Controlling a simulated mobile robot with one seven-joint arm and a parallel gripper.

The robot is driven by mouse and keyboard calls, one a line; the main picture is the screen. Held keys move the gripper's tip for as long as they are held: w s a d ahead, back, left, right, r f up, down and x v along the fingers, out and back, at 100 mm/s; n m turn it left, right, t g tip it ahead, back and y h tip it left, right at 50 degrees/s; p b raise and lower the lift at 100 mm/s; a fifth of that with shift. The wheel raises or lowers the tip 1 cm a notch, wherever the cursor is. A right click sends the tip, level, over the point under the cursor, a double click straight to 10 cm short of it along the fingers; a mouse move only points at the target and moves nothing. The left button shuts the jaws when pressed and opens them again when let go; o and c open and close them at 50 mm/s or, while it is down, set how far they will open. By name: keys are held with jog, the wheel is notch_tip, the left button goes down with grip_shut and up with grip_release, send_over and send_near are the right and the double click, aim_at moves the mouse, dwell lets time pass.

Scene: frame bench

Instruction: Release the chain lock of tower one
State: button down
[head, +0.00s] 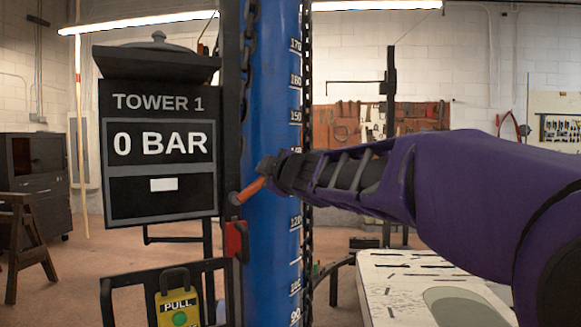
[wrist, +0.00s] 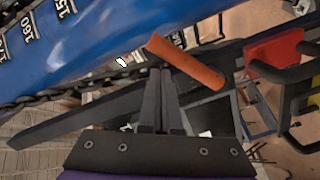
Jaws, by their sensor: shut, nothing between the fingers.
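The blue tower column (head: 272,240) with a white scale stands in the middle of the head view. A black sign (head: 158,147) beside it reads TOWER 1 and 0 BAR. A dark chain (head: 307,60) hangs along the column's right side, and another chain runs at its left. An orange lever (head: 250,190) slants up to the right in front of the column. It crosses just beyond my fingertips in the wrist view (wrist: 187,62). My gripper (head: 267,168) is shut and empty at the lever's upper end; I cannot tell whether it touches.
A red block (head: 236,241) sits on the black frame below the lever. A yellow PULL tag (head: 178,300) with a green dot hangs at the lower left. A pale table (head: 420,285) stands at the lower right, under my arm. A tool board (head: 375,122) is on the far wall.

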jog(key=shift+w+d+f, duration=0.25)
jog(key=shift+f, duration=0.05)
dwell(0.5)
